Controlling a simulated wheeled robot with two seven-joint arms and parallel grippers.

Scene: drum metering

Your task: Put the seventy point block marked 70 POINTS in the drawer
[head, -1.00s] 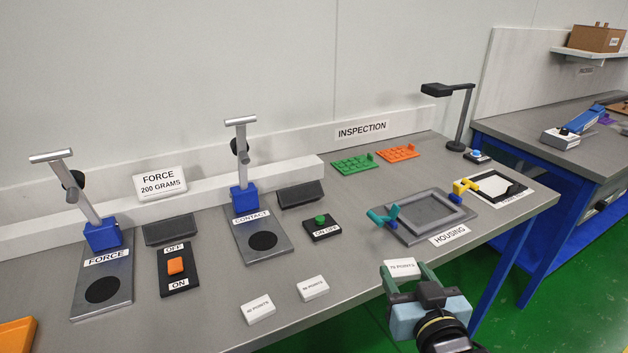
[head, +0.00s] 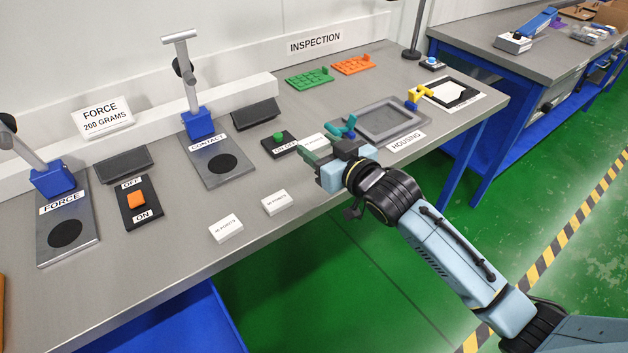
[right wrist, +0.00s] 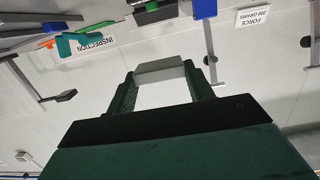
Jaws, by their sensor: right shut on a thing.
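My right gripper (head: 318,150) is shut on a white labelled block (head: 314,142), held above the bench near the green button. The print on this block is too small to read surely. In the right wrist view the block (right wrist: 160,70) sits between the two green fingers. Two similar white blocks, a left one (head: 225,228) and a right one (head: 274,203), lie on the bench near its front edge. A pale front with a dark handle (head: 548,106) shows under the far bench; I cannot tell whether it is the drawer. My left gripper is not in view.
The grey bench (head: 185,255) carries the FORCE plate (head: 85,252), the CONTACT plate (head: 203,172), an orange switch (head: 136,199), and a grey housing tray (head: 428,122) right of my gripper. The far bench (head: 480,40) stands at the right, across green floor.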

